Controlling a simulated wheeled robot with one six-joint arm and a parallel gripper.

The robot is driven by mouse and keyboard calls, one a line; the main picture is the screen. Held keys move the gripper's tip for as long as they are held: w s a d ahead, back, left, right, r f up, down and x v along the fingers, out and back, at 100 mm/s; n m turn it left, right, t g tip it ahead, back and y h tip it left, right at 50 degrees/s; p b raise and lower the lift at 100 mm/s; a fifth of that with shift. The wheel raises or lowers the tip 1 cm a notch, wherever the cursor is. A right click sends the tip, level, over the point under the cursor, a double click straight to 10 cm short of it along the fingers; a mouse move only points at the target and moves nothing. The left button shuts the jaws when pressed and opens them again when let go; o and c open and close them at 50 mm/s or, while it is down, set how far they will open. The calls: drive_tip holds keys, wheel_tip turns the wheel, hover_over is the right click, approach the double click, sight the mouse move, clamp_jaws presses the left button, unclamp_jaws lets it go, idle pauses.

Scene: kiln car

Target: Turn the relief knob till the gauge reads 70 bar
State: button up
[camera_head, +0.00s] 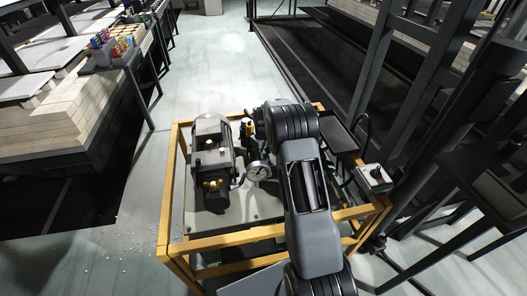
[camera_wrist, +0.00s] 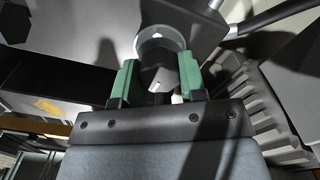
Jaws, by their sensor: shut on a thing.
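The gauge (camera_head: 258,171) has a round white dial and stands on the power unit inside the yellow frame. Its needle and figures are too small to read. In the wrist view my gripper (camera_wrist: 158,80) has its two green-padded fingers on either side of a dark knob (camera_wrist: 158,77) with a pale mark, shut on it. A light ring (camera_wrist: 160,38) shows just beyond the knob. In the head view my arm hides the knob and the fingertips.
A grey motor and pump (camera_head: 211,165) stand left of the gauge. The yellow frame (camera_head: 230,235) surrounds the unit, with a control box (camera_head: 374,178) at its right. A loaded kiln car (camera_head: 60,110) stands at the left. Pale floor (camera_head: 215,60) is clear beyond.

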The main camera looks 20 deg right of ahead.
drive_tip(key=shift+m+p, duration=0.7)
drive_tip(key=shift+m, duration=1.5)
drive_tip(key=shift+w, duration=0.1)
drive_tip(key=o, duration=0.9)
drive_tip(key=shift+d, duration=0.1)
wheel_tip(320, 180, up, 14)
drive_tip(key=p, duration=0.3)
drive_tip(key=shift+f+m, duration=0.1)
drive_tip(key=shift+m, duration=0.2)
